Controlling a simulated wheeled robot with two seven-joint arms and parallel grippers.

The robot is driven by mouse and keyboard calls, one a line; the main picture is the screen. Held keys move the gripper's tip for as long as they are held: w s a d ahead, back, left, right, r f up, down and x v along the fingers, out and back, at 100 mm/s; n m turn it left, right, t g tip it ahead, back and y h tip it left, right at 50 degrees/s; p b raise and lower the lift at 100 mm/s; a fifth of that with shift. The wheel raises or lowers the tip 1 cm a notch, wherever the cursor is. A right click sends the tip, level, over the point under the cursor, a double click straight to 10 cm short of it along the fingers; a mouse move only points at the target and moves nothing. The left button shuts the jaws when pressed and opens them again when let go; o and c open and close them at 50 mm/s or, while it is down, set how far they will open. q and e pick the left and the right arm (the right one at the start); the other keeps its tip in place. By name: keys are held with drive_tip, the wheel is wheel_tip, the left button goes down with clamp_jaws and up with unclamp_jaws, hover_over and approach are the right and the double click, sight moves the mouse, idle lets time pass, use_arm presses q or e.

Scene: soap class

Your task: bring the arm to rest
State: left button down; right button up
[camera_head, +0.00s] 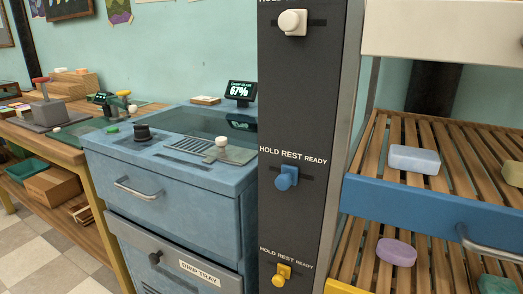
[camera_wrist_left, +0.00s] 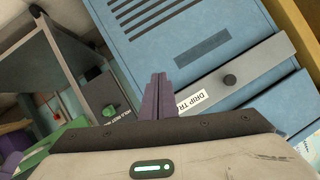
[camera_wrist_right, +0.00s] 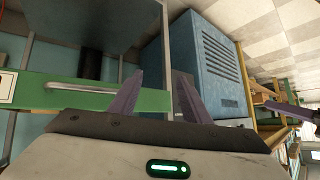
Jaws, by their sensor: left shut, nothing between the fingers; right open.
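Neither gripper shows in the head view. In the left wrist view my left gripper (camera_wrist_left: 157,97) has its purple fingers shut together with nothing between them. Behind them is the front of the blue cabinet, with the grey drip tray drawer (camera_wrist_left: 255,75) and its dark knob. In the right wrist view my right gripper (camera_wrist_right: 158,95) has its purple fingers apart and empty. Behind it are a green drawer front (camera_wrist_right: 60,97) with a bar handle and a blue cabinet (camera_wrist_right: 190,70) with vent slots. Neither gripper visibly touches anything.
In the head view a dark panel (camera_head: 305,110) with white, blue and yellow knobs stands in the middle. Right of it a slatted rack holds a pale blue soap (camera_head: 414,159) and a purple soap (camera_head: 396,251). The blue cabinet (camera_head: 170,180) and a wooden bench (camera_head: 45,140) stand left.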

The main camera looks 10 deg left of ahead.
use_arm(q)
drive_tip(key=s+d+f+n+g+h, duration=0.1)
drive_tip(key=s+d+f+n+g, duration=0.2)
drive_tip(key=s+d, duration=0.5)
wheel_tip(320, 180, up, 9)
drive_tip(key=d+n+g+p, duration=0.1)
drive_tip(key=d+p, duration=0.1)
drive_tip(key=p, duration=1.2)
drive_tip(key=shift+w+g+p, duration=0.2)
drive_tip(key=shift+g+p, duration=0.1)
use_arm(e)
wheel_tip(320, 180, up, 9)
drive_tip(key=d, duration=0.1)
drive_tip(key=shift+s+f+g+h, duration=0.15)
drive_tip(key=shift+s+g+h, duration=0.15)
drive_tip(key=shift+g, duration=0.1)
use_arm(q)
drive_tip(key=shift+r, duration=0.1)
use_arm(e)
drive_tip(key=shift+d, duration=0.1)
